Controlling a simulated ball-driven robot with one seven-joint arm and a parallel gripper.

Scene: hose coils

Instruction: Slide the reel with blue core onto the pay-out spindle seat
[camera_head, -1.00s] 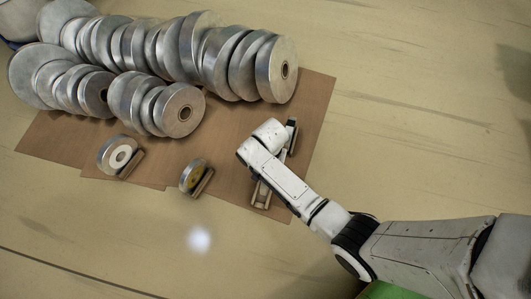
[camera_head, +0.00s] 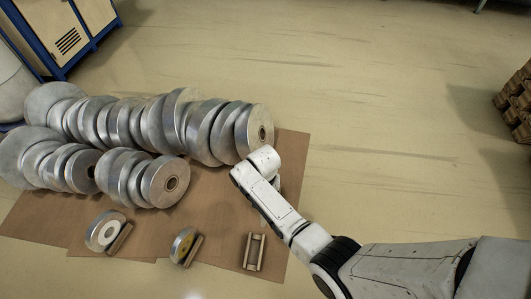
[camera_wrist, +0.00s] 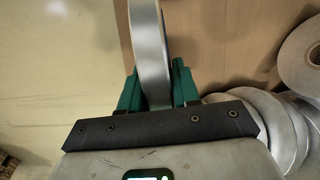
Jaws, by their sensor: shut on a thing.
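My gripper (camera_wrist: 157,82) has green fingers shut on a silver-grey reel (camera_wrist: 148,40) in the wrist view. The reel is seen edge-on and stands between the fingers, reaching past the top of the picture. In the head view my white wrist hides most of the gripper and the held reel, near the right end of the reel rows. I cannot make out a spindle seat in either view.
Rows of silver reels (camera_head: 174,182) lie on a brown mat (camera_head: 216,225). In front stand a white-cored reel (camera_head: 92,231), a yellow-cored reel (camera_head: 176,243) and an empty wooden cradle (camera_head: 246,251). A blue-framed cabinet (camera_head: 62,35) is at upper left, stacked brown blocks (camera_head: 515,105) at right. Floor between is clear.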

